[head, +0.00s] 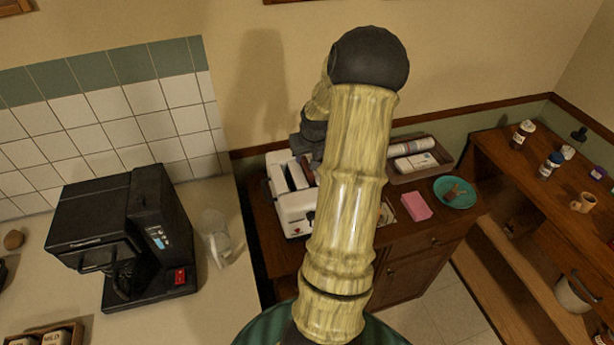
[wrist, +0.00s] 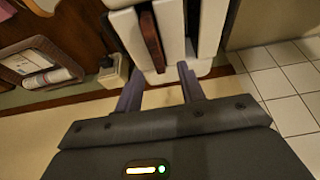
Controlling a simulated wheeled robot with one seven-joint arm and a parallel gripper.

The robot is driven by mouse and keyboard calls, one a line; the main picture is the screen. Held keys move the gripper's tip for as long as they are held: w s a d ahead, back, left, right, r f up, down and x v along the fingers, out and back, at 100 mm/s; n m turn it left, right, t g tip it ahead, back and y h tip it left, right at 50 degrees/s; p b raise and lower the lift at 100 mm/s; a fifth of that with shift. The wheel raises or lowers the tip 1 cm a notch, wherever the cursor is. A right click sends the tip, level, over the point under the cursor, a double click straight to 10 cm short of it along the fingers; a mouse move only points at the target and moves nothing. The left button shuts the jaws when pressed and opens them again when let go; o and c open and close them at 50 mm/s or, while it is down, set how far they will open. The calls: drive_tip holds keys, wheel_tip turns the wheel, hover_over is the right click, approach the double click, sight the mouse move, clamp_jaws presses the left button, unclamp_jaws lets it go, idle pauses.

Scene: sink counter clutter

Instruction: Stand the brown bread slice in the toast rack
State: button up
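A white toaster-like appliance (head: 293,208) with long slots stands on the wooden cabinet, partly behind my arm. In the wrist view its white top (wrist: 127,30) shows close up. A brown slice (wrist: 153,42), likely the brown bread, stands on edge in one of its slots, with its upper edge showing. My gripper (wrist: 160,82) is open, its two dark fingers apart and nothing between them, at the near end of the appliance in that view. In the head view my arm hides the fingers. I cannot make out a toast rack; it may be behind my arm.
On the cabinet are a tray (head: 438,172) with a roll and packs, a pink block (head: 417,207) and a teal plate (head: 467,201) holding brown pieces. A black coffee machine (head: 150,235) stands left. A wooden shelf (head: 490,150) with jars is at right.

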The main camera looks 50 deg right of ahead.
sight(307, 164)
drive_tip(key=shift+f, duration=0.1)
drive_tip(key=shift+d+p+x, duration=0.1)
drive_tip(key=shift+p+x, duration=0.65)
drive_tip(key=shift+x, duration=0.5)
drive_tip(key=shift+d+p+x, duration=0.15)
drive_tip(key=shift+p+x, duration=0.55)
drive_tip(key=shift+x, duration=0.6)
drive_tip(key=shift+s, duration=0.15)
drive_tip(key=shift+c, duration=0.2)
clamp_jaws()
